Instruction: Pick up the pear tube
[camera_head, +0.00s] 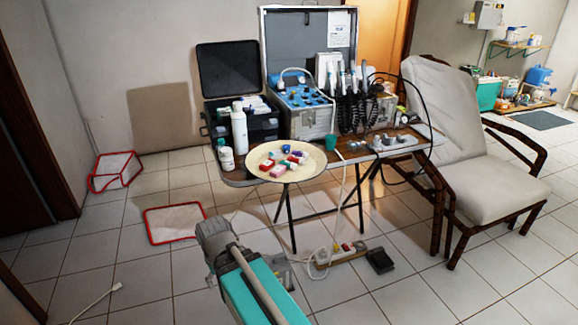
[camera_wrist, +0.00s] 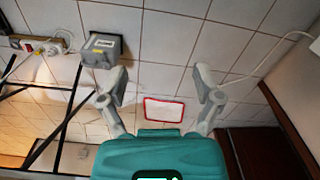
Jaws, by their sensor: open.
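A round cream tray (camera_head: 262,152) stands near the front edge of the folding table. Several small red, blue, purple and white items (camera_head: 287,163) lie on it in a loose cluster. They are too small for me to tell which one is the pear tube. My gripper (camera_wrist: 163,84) is open and empty in the wrist view, its two grey fingers spread apart over the tiled floor. The tray's items do not show in that view. In the head view my arm is low in front of the table, and the fingers cannot be made out.
The folding table (camera_head: 238,183) holds an open black case (camera_head: 225,72), a dental unit (camera_head: 312,122), a white bottle (camera_head: 239,130) and a green cup (camera_head: 331,142). A padded chair (camera_head: 495,185) stands right. Red-rimmed frames (camera_head: 173,223), a power strip (camera_head: 335,253) and a pedal (camera_head: 379,260) lie on the floor.

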